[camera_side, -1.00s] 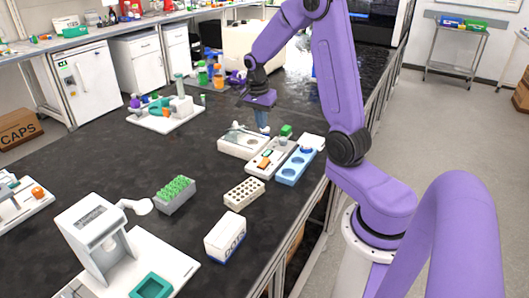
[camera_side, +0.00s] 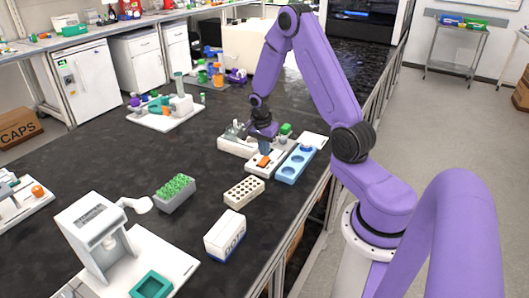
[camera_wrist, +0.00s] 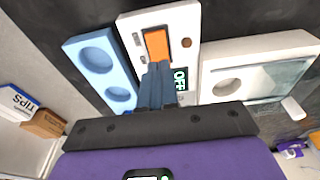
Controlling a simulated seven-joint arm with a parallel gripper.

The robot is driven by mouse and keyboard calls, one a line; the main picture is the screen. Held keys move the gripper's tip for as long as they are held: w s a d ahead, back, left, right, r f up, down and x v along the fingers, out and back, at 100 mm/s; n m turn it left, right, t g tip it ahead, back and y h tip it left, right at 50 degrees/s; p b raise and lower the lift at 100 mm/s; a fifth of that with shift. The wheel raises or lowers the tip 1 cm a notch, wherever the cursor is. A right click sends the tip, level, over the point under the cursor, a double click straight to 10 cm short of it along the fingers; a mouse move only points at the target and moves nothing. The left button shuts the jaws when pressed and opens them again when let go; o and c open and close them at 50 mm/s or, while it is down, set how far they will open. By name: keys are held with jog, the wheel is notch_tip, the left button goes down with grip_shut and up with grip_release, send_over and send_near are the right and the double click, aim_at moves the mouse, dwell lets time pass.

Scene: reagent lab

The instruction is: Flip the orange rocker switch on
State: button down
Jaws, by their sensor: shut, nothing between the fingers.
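The orange rocker switch (camera_wrist: 156,44) sits in a dark frame on a white panel (camera_wrist: 186,18) in the wrist view. A small display (camera_wrist: 181,79) on the panel reads OFF. In the side view the switch (camera_side: 263,160) shows at the front of the panel. My gripper (camera_wrist: 158,68) is shut and empty. Its fingertips are at the near end of the switch and overlap its lower edge in the wrist view; I cannot tell whether they touch it. In the side view my gripper (camera_side: 265,150) points down just above the panel.
A blue block with round wells (camera_side: 289,172) stands right beside the panel in the side view. A white device (camera_side: 236,146) stands on its left. A white rack with holes (camera_side: 244,191) lies in front.

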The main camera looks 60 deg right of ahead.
jog(key=shift+d+f, duration=0.15)
jog(key=shift+f, duration=0.75)
